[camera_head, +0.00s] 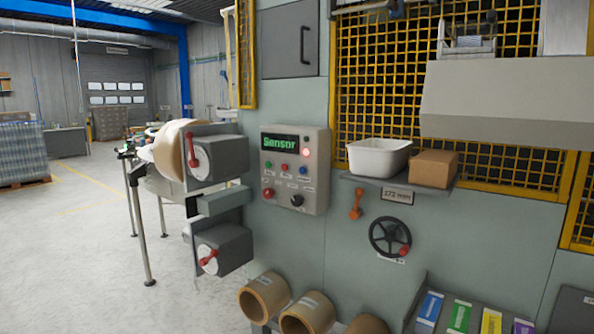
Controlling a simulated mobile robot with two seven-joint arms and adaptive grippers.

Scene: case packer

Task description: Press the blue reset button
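A light grey control panel (318,178) is fixed to the machine's grey-green front, near the middle of the view. A blue button (303,170) sits at the right end of its middle row of small buttons. A red button (284,167) is to its left. The panel's dark display (280,142) reads "Sensor" in green. A red lamp (306,153) glows to the right above the blue button. A larger red button (268,193) and a black knob (297,200) are below. The small labels are unreadable. Neither of my grippers is in view.
Grey boxes with red handles (215,153) stick out left of the panel. A shelf to the right holds a white bin (379,157) and a cardboard box (433,168). A black handwheel (390,237) is below. Cardboard tubes (264,297) lie under the panel. Open floor is at left.

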